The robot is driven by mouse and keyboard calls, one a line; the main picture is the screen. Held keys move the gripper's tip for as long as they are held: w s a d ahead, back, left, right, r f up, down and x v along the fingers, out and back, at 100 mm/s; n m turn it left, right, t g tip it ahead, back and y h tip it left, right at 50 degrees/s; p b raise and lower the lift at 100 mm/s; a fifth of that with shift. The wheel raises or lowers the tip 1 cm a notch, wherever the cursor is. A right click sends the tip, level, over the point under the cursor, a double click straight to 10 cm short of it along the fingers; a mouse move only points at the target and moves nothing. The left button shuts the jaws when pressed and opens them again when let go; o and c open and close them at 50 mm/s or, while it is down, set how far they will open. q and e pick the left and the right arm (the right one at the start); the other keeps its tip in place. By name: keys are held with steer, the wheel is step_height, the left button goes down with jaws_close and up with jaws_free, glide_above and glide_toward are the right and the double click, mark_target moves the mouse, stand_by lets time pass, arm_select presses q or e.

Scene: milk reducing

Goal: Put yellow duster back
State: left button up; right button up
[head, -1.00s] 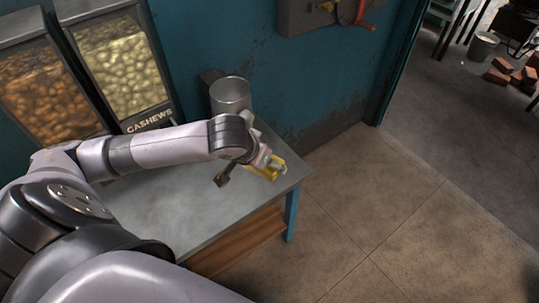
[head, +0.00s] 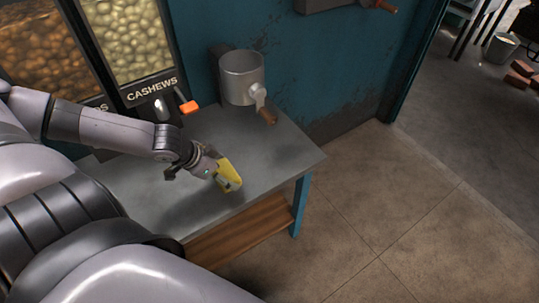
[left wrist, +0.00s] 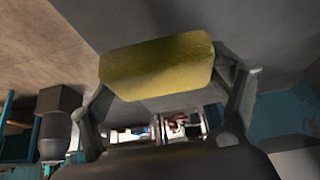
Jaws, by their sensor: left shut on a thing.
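The yellow duster (head: 230,174) is at the end of my left arm, over the grey table top (head: 285,150). My left gripper (head: 213,170) is shut on it. In the left wrist view the yellow duster (left wrist: 157,66) lies across between the two fingers of my left gripper (left wrist: 165,85). The head view does not show clearly whether the duster touches the table or hangs just above it. My right gripper is not in view.
A grey metal pot (head: 241,78) with a brown-handled part stands at the table's back. Nut dispensers (head: 130,40), one labelled cashews, stand at the left with an orange-tipped lever (head: 188,107). The table's right end is clear, and open floor (head: 370,200) lies beyond.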

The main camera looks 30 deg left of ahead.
arm_select(q)
steer(key=w, duration=0.1)
steer(key=w+d+b, duration=0.1)
steer(key=w, duration=0.1)
steer(key=shift+w+d+f, duration=0.15)
steer(key=shift+d+f, duration=0.05)
steer(key=shift+d, duration=0.05)
glide_above(274, 160)
steer(key=s, duration=0.2)
steer(key=shift+a+r, duration=0.2)
steer(key=shift+a, duration=0.1)
steer(key=shift+w, duration=0.2)
steer(key=shift+f+b, duration=0.3)
steer(key=shift+f, duration=1.5)
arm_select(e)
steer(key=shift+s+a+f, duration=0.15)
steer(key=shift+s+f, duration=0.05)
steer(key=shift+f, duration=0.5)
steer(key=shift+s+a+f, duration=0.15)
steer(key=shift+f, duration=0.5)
arm_select(q)
steer(key=shift+s+f, duration=0.1)
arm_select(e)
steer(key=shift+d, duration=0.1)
arm_select(q)
steer(key=o, duration=1)
steer(key=shift+o, duration=0.2)
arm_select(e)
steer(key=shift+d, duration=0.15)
